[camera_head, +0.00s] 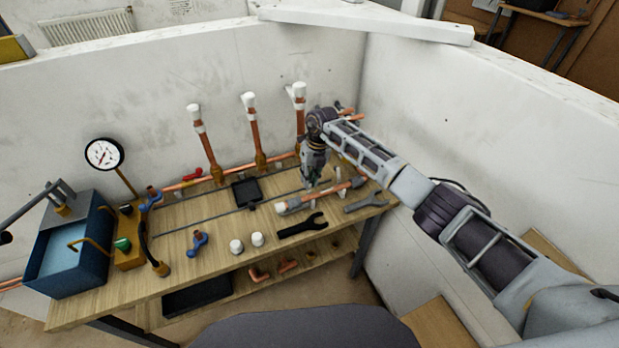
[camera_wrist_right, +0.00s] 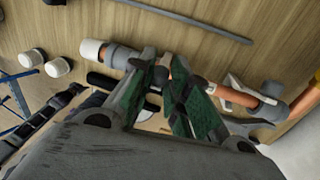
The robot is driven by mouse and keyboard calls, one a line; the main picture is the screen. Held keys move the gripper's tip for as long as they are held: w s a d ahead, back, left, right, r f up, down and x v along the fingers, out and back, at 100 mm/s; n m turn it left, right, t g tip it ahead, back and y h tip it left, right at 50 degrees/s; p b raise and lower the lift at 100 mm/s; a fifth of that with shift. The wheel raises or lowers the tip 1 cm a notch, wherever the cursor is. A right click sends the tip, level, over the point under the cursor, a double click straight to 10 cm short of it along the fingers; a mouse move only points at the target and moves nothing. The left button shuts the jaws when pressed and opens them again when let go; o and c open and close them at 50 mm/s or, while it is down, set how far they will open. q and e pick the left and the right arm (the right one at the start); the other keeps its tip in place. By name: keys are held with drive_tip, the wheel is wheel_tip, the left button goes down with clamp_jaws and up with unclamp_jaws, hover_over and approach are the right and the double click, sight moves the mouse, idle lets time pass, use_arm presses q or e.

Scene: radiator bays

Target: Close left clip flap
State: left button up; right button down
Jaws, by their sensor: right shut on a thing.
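The copper pipe piece (camera_head: 330,194) lies along the bench near its front right part, with a white end at left and a grey fitting at right. It also shows in the right wrist view (camera_wrist_right: 240,97). My right gripper (camera_head: 312,184) points down at the pipe. In the wrist view its green-padded fingers (camera_wrist_right: 160,90) are closed around a small grey part on the pipe, apparently the left clip (camera_wrist_right: 160,74). The fingers hide most of that clip, so its flap angle cannot be told. A second, pale clip (camera_wrist_right: 232,84) sits farther right. My left gripper is not in view.
Two white caps (camera_head: 257,239), a dark wrench (camera_head: 302,226) and a grey wrench (camera_head: 365,201) lie near the bench front. Upright copper pipes (camera_head: 254,130) stand at the back wall. A blue tank (camera_head: 75,255) and gauge (camera_head: 104,154) are at left.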

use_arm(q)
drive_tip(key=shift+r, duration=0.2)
use_arm(e)
drive_tip(key=shift+s+d+t, duration=0.2)
drive_tip(key=shift+s+t, duration=0.2)
drive_tip(key=shift+t, duration=0.4)
drive_tip(key=shift+s+d+f+t+y, duration=0.1)
drive_tip(key=shift+s+f+t+y, duration=0.1)
drive_tip(key=shift+s+t+y, duration=0.4)
drive_tip(key=shift+s+d+f+t+b, duration=0.15)
drive_tip(key=shift+t+b, duration=0.65)
drive_tip(key=shift+b, duration=0.25)
drive_tip(key=shift+s+d+f+n+t+y+b, duration=0.15)
drive_tip(key=shift+s+t+y+b, duration=0.25)
drive_tip(key=shift+b, duration=0.55)
drive_tip(key=shift+s+a+f+n+t+y+b, duration=0.15)
drive_tip(key=shift+t+b, duration=0.35)
drive_tip(key=shift+b, duration=0.45)
drive_tip(key=shift+d, duration=0.15)
drive_tip(key=shift+r, duration=0.1)
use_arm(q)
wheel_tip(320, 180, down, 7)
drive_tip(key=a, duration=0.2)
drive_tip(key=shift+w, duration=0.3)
